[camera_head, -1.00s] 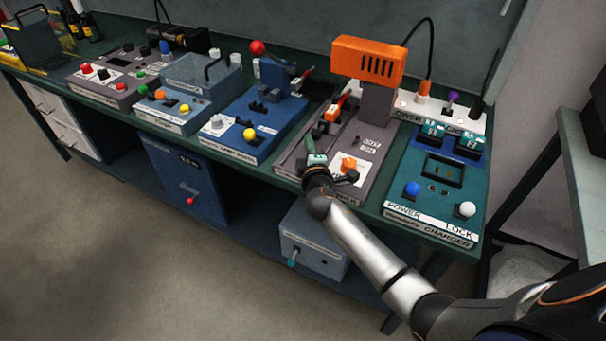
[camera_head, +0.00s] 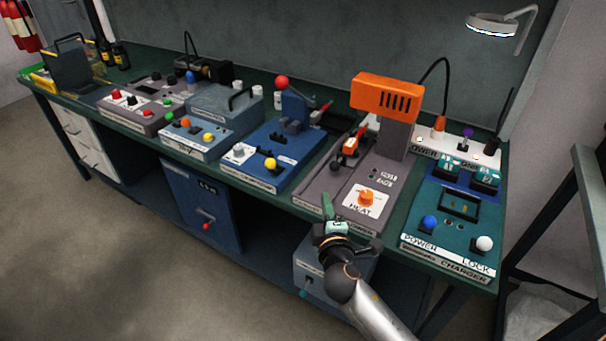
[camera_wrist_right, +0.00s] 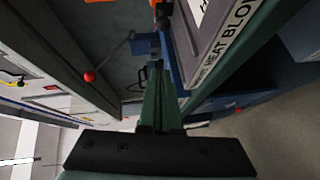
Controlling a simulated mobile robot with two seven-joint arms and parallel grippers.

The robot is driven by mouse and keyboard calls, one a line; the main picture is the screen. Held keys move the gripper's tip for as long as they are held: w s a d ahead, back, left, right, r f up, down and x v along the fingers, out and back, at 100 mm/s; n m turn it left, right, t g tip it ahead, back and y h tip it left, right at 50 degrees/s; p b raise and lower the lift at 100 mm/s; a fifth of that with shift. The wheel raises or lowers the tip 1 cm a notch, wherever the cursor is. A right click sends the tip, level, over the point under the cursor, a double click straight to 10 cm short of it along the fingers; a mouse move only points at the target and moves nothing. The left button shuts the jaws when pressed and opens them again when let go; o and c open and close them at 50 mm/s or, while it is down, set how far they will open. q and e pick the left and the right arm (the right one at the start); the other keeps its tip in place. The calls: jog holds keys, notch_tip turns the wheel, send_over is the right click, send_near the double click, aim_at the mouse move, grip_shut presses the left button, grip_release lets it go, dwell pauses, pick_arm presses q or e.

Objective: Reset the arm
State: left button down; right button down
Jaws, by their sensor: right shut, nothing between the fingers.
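My right arm comes in from the bottom right of the head view. My right gripper (camera_head: 328,208) has its green fingers together with nothing between them, in front of the bench edge by the heat blower. In the right wrist view the shut fingers (camera_wrist_right: 158,95) point away from the camera, beside the heat blower's labelled front. The heat blower (camera_head: 385,99) is an orange head on a grey base with an orange HEAT knob (camera_head: 366,197). My left gripper is not in view.
The charger (camera_head: 455,215), with blue and white knobs, stands at the right end of the green bench. A blue machine with a yellow knob (camera_head: 271,165) stands left of the heat blower. Below hang a grey box (camera_head: 306,262) and a blue cabinet (camera_head: 195,200). Open floor lies in front.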

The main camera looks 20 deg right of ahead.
jog(key=s+a+f+m+g+y+p, duration=0.2)
jog(key=s+f, duration=0.6)
jog(key=s, duration=0.4)
jog(key=s+a+f+m+g+y+p, duration=0.2)
jog(key=s+a+f+m+g+y, duration=0.2)
jog(key=s, duration=0.8)
notch_tip(320, 180, down, 4)
jog(key=a+m+y, duration=0.1)
jog(key=a+m, duration=0.1)
jog(key=m, duration=0.2)
jog(key=shift+m, duration=0.4)
jog(key=shift+r, duration=0.1)
